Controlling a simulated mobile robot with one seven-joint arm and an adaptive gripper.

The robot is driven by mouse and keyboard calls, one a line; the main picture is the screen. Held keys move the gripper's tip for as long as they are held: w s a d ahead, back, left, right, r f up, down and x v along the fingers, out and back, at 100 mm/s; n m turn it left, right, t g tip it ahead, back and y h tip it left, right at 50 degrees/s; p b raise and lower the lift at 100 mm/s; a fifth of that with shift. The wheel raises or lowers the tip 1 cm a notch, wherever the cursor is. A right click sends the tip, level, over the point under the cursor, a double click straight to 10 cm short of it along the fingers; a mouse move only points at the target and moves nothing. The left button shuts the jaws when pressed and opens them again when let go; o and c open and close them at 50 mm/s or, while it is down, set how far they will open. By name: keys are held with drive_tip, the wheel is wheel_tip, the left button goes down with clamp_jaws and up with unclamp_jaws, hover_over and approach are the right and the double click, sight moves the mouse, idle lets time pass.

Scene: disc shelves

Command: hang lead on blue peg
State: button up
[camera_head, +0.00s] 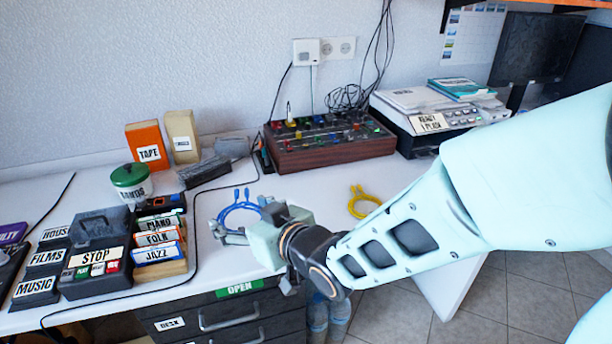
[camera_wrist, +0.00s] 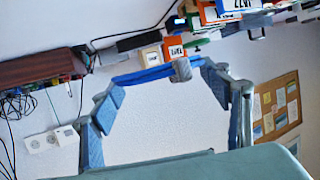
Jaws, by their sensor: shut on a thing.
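The blue lead (camera_head: 238,208) is a coiled loop with its ends pointing up, above the middle of the desk. My gripper (camera_head: 243,222) is around it, one finger on each side, and holds it. In the wrist view my gripper's two blue-padded fingers stand wide apart with the blue lead (camera_wrist: 150,75) spanning between them; a grey piece shows on it. The wooden patch box (camera_head: 330,143) at the back of the desk carries several small coloured knobs or pegs. I cannot clearly pick out the blue peg among them.
A yellow lead (camera_head: 362,202) lies on the desk to the right. A black cable (camera_head: 197,215) runs across the desk left of my gripper. Labelled discs (camera_head: 158,240), a STOP player (camera_head: 97,262) and a green-lidded tin (camera_head: 131,180) crowd the left.

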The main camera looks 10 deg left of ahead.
drive_tip(key=w+d+f+b, duration=0.1)
drive_tip(key=w+f, duration=0.2)
drive_tip(key=w, duration=0.1)
drive_tip(key=w+d+f+b, duration=0.1)
drive_tip(key=w+d+f, duration=0.1)
drive_tip(key=w+f, duration=0.1)
drive_tip(key=w+d+f+b, duration=0.1)
drive_tip(key=w+f, duration=0.2)
drive_tip(key=w, duration=0.2)
drive_tip(key=shift+w+d+b, duration=0.2)
drive_tip(key=shift+d+b, duration=0.05)
drive_tip(key=shift+b, duration=0.15)
drive_tip(key=shift+w+f, duration=0.15)
drive_tip(key=shift+f, duration=0.1)
drive_tip(key=shift+w+d+f+b, duration=0.15)
drive_tip(key=shift+f+b, duration=0.15)
drive_tip(key=shift+f, duration=0.5)
drive_tip(key=shift+w+f+b, duration=0.1)
drive_tip(key=shift+f+b, duration=0.15)
drive_tip(key=shift+f, duration=0.5)
drive_tip(key=shift+f, duration=0.25)
drive_tip(key=o, duration=1.2)
drive_tip(key=shift+d+r, duration=0.1)
